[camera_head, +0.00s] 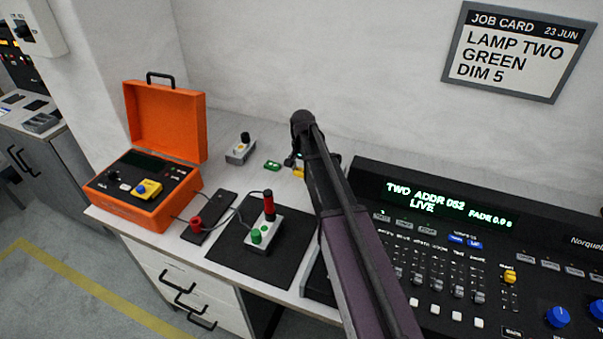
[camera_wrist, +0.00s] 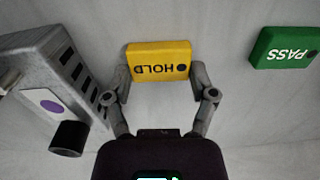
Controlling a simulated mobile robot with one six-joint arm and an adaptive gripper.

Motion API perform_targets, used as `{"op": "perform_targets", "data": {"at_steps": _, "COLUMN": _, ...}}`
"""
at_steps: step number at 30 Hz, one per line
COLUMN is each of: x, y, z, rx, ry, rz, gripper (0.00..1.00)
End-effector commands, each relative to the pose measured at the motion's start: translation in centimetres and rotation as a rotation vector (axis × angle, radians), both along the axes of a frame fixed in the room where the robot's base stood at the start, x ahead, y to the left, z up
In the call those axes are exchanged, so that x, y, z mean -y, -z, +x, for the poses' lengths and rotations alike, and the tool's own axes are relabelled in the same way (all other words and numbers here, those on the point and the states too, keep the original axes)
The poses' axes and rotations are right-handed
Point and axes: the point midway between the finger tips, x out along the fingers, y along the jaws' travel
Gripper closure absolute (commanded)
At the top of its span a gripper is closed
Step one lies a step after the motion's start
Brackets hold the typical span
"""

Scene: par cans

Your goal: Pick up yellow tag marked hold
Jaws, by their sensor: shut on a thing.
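The yellow tag marked HOLD (camera_wrist: 158,58) sits between my gripper's two fingers in the wrist view, its lettering upside down. My gripper (camera_wrist: 160,76) is shut on it, with a fingertip at each end of the tag. In the head view a small part of the yellow tag (camera_head: 298,173) shows beside my arm, and my arm hides the rest. I cannot tell whether the tag is touching the surface or lifted from it.
A green PASS tag (camera_wrist: 284,48) lies to the right in the wrist view. A grey box with a black knob (camera_wrist: 50,85) is close on the left. In the head view an open orange case (camera_head: 150,190), a joystick box (camera_head: 262,235) and a lighting console (camera_head: 470,260) share the bench.

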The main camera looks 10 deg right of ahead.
Motion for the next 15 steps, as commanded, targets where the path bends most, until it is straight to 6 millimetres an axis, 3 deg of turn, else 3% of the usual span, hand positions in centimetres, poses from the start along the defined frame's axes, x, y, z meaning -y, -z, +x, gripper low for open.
{"op": "perform_targets", "data": {"at_steps": 15, "x": 0.0, "y": -1.1, "z": 0.0, "rx": 0.000, "ry": 0.000, "rz": 0.000, "gripper": 0.59}}
